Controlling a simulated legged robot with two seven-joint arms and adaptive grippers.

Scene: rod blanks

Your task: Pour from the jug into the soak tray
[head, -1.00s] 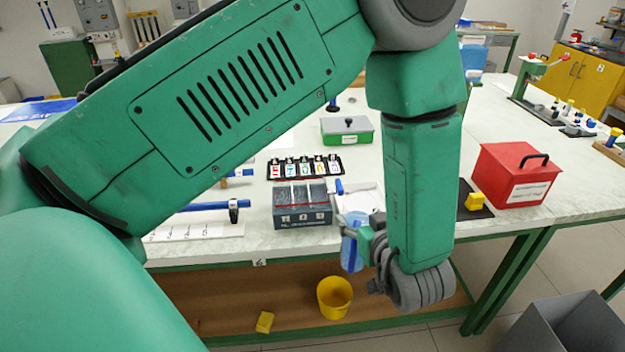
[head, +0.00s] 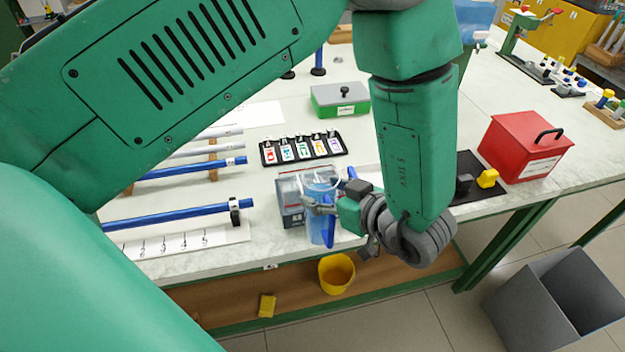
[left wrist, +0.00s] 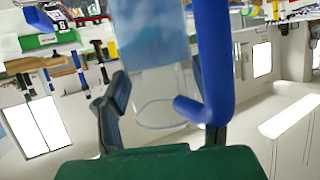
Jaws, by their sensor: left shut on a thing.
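The jug (head: 316,231) is clear with a blue handle and pale blue liquid. In the head view it hangs about upright at the table's front edge, overlapping the grey box. My left gripper (head: 325,206) reaches it from the right and is shut on it. In the left wrist view the blue handle (left wrist: 214,65) and clear body (left wrist: 150,40) stand between and beyond my left gripper's fingers (left wrist: 160,80). The white soak tray (head: 364,172) is mostly hidden behind my left gripper and forearm; only a sliver shows. My right gripper is not in view.
The dark grey box (head: 290,212) is partly behind the jug. A label rack (head: 303,148), green box (head: 340,99) and red box (head: 522,148) stand on the table. Blue rods (head: 180,213) lie left. A yellow bucket (head: 336,273) is on the shelf below.

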